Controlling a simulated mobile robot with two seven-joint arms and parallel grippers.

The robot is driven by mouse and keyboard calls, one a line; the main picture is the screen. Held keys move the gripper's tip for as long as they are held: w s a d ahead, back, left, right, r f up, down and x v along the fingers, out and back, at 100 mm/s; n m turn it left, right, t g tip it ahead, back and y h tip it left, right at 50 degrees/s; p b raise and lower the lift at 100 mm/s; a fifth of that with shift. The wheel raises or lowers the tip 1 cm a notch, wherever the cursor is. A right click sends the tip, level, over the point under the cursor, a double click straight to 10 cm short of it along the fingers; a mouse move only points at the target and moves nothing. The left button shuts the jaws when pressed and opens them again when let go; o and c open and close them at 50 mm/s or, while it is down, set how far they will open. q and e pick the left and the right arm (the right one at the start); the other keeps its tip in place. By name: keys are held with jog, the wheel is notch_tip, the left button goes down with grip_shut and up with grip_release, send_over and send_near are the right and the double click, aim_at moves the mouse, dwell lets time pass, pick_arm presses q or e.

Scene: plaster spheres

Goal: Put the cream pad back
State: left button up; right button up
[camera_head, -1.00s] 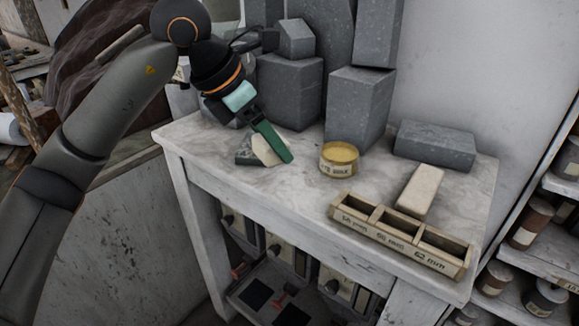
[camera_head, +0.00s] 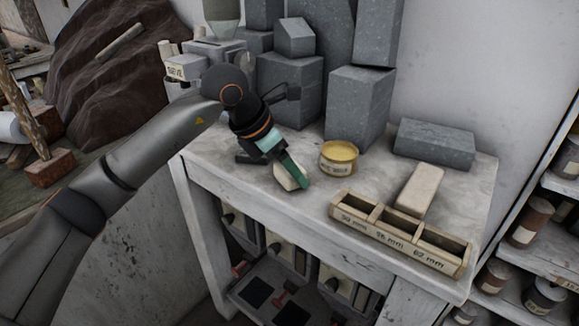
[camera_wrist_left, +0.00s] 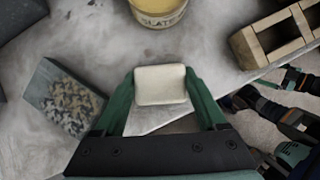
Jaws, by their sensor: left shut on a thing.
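The cream pad (camera_head: 287,178) is a small, pale block with rounded corners. My left gripper (camera_head: 295,176) has green fingers and is shut on it, over the front part of the worktop. In the left wrist view the pad (camera_wrist_left: 160,85) sits between the two fingertips (camera_wrist_left: 161,88). A flat grey block (camera_wrist_left: 62,98) with a mottled tan patch on its top lies left of the pad in the wrist view, apart from it. In the head view that block (camera_head: 247,158) is partly hidden behind my left gripper. My right gripper is not in view.
A yellow-topped tin (camera_head: 338,158) stands beyond the pad. A wooden tray (camera_head: 402,238) with three labelled compartments is at the front right, with a cream bar (camera_head: 419,189) behind it. Grey stone blocks (camera_head: 360,106) line the back. The marble worktop (camera_head: 318,187) is clear between pad and tray.

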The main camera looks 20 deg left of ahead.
pick_arm(q)
jog(key=shift+f, duration=0.1)
jog(key=o, duration=1.4)
jog(key=shift+r, duration=0.35)
jog(key=v, duration=1.1)
jog(key=shift+s+a+r, duration=0.15)
jog(key=shift+s+a, duration=0.05)
jog(key=shift+s, duration=0.05)
